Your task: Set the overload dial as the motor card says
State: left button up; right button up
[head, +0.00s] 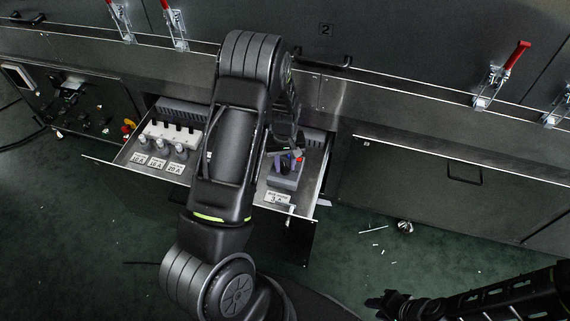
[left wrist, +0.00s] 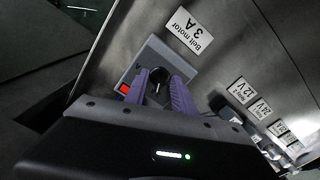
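The overload unit is a grey block (left wrist: 142,62) with a black dial (left wrist: 159,77) and a red button (left wrist: 124,88); it also shows in the head view (head: 284,180). A white card (left wrist: 191,30) beside it reads "Belt motor 3 A", upside down in the left wrist view. My left gripper (left wrist: 160,88) has its two purple fingers on either side of the dial; I cannot tell whether they press on it. The dial's pointer and scale are not readable. My right gripper (head: 388,304) is at the bottom right of the head view, far from the unit; its fingers are too dark to judge.
The unit sits in an open drawer (head: 319,185) under the dryer. Its left part holds several breakers or plugs (head: 160,146) with white cards (head: 158,163). My left arm hides the drawer's middle. Red-handled clamps (head: 503,75) line the panel above. Small debris (head: 373,229) lies on the floor.

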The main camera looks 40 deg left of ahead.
aim_at(285, 168)
pick_arm(q)
notch_tip(285, 168, up, 7)
jog(key=shift+r+p, duration=0.1)
jog(key=shift+p, duration=0.35)
dwell(0.4)
